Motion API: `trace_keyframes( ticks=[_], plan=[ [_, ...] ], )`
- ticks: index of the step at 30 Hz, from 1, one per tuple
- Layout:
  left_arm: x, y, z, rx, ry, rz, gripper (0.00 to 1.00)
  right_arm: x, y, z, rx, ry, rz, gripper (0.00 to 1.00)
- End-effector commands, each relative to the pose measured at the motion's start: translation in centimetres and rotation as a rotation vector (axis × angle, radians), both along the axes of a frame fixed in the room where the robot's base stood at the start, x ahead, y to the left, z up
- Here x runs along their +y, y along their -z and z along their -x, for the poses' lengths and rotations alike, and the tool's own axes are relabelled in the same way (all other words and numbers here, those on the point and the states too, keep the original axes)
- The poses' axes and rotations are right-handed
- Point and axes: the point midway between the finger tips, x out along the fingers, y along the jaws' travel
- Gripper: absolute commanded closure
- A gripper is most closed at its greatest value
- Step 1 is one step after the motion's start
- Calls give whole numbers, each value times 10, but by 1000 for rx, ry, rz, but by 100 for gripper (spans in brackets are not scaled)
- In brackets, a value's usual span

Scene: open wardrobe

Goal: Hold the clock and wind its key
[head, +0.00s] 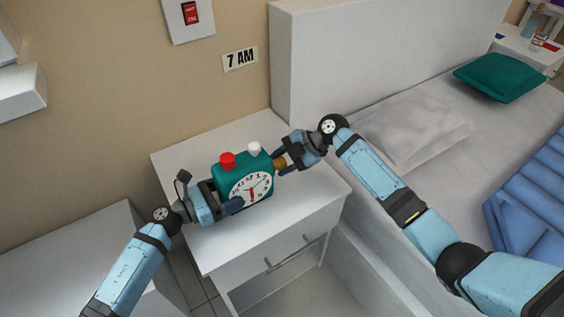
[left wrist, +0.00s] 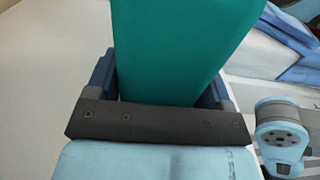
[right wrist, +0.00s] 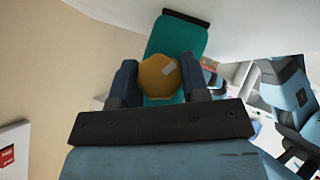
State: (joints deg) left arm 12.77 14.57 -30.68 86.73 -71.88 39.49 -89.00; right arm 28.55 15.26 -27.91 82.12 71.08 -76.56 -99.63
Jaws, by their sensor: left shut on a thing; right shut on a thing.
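The teal clock (head: 232,172) has a white dial, a red button and a white button on top. It stands at or just above the white nightstand top; I cannot tell if it touches. My left gripper (head: 224,200) is shut on the clock body from the left side. The teal body fills the space between the fingers in the left wrist view (left wrist: 180,50). The yellow-orange key (head: 280,163) is on the clock's right side. My right gripper (head: 283,160) is shut on the key, which shows between the fingers in the right wrist view (right wrist: 159,75).
The white nightstand (head: 200,250) has a drawer handle at its front. A bed with a white pillow (head: 412,130) and a green cushion (head: 500,77) is on the right. A red switch (head: 190,12) and a "7 AM" sign (head: 240,59) are on the wall.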

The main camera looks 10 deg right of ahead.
Motion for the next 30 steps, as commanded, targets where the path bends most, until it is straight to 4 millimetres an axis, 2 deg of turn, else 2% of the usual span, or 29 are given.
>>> trace_keyframes(
  ticks=[30],
  plan=[
    [0,0,0,0,0,0,44,2,0,-3,899,-2,360,82]
  ],
)
